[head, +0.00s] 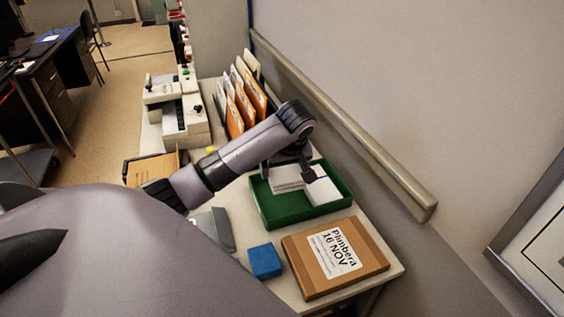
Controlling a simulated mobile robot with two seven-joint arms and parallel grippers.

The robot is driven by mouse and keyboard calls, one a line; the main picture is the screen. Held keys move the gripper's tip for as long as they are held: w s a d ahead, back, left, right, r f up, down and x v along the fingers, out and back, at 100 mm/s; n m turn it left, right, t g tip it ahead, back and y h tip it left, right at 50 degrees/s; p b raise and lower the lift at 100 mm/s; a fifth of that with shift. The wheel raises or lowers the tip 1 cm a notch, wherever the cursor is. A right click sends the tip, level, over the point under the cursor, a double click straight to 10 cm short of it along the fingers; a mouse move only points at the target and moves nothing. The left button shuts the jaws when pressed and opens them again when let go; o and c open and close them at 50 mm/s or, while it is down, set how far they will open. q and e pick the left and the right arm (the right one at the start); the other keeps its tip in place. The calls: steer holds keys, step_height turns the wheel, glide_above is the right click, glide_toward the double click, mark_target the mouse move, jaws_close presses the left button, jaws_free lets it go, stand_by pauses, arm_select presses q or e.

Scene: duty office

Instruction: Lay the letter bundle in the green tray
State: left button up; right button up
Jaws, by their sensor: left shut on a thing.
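The green tray (286,213) sits on the table against the wall, behind the brown parcel. White paper, which looks like the letter bundle (288,182), is inside the tray's outline and shows on both sides of my left gripper. My left gripper (309,176) points down over the tray, shut on the bundle. Its fingertips are partly hidden, and I cannot tell whether the bundle touches the tray floor. My right gripper is not in view.
A brown parcel (334,257) labelled "Plimbera 16 NOV" and a blue box (265,261) lie in front of the tray. Upright envelopes (241,97) stand behind it. A handrail (350,130) runs along the wall at the right.

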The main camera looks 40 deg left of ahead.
arm_select(q)
steer(key=shift+w+a+r+n, duration=0.15)
steer(key=shift+a+r+n, duration=0.1)
steer(key=shift+a+n, duration=0.2)
steer(key=shift+f, duration=4.6)
steer(key=o, duration=0.7)
steer(key=shift+o, duration=0.2)
steer(key=shift+v, duration=3.55)
steer(key=shift+w, duration=0.1)
